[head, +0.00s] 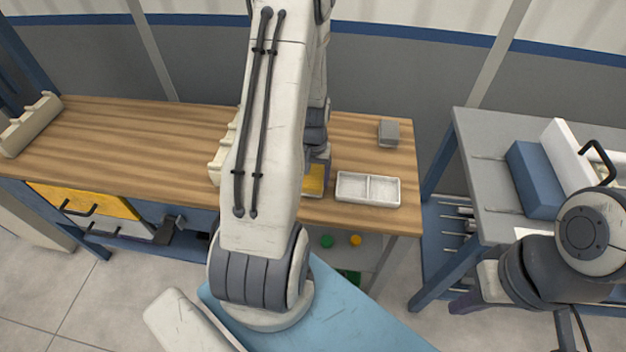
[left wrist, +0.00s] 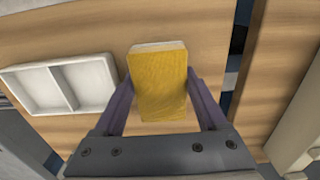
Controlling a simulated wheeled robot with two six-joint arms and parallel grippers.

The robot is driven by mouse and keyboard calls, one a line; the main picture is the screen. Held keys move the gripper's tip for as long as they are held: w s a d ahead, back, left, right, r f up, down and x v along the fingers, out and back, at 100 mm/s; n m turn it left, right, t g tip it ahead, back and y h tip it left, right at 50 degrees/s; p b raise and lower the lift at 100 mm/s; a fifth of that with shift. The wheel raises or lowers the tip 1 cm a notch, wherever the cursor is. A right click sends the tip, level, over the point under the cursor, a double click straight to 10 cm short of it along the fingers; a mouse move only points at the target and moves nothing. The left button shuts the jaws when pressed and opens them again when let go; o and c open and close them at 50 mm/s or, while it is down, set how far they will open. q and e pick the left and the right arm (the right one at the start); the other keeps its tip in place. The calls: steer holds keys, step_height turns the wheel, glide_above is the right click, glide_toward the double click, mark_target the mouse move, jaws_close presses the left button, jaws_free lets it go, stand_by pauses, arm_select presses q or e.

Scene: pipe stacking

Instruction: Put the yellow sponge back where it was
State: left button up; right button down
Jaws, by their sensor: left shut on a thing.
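The yellow sponge (head: 314,181) shows in the head view beside the left end of the white two-part tray (head: 367,188), near the table's front edge. In the left wrist view the sponge (left wrist: 158,84), with a pale far edge, stands between the two fingers of my left gripper (left wrist: 160,100), which is shut on it. I cannot tell if it touches the table. In the head view my left arm hides most of that gripper. My right gripper (head: 470,302) is at the right, partly seen, away from the sponge; its opening does not show clearly.
A small grey block (head: 389,132) lies behind the tray on the wooden table (head: 130,140). A beige rack (head: 30,122) stands at the table's left end; another is partly behind my arm. A grey bench (head: 480,145) with a blue box (head: 533,180) stands right, across a gap.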

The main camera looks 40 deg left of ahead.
arm_select(q)
steer(key=shift+f, duration=0.85)
steer(key=shift+f, duration=0.2)
steer(key=o, duration=1.1)
steer(key=shift+r, duration=0.1)
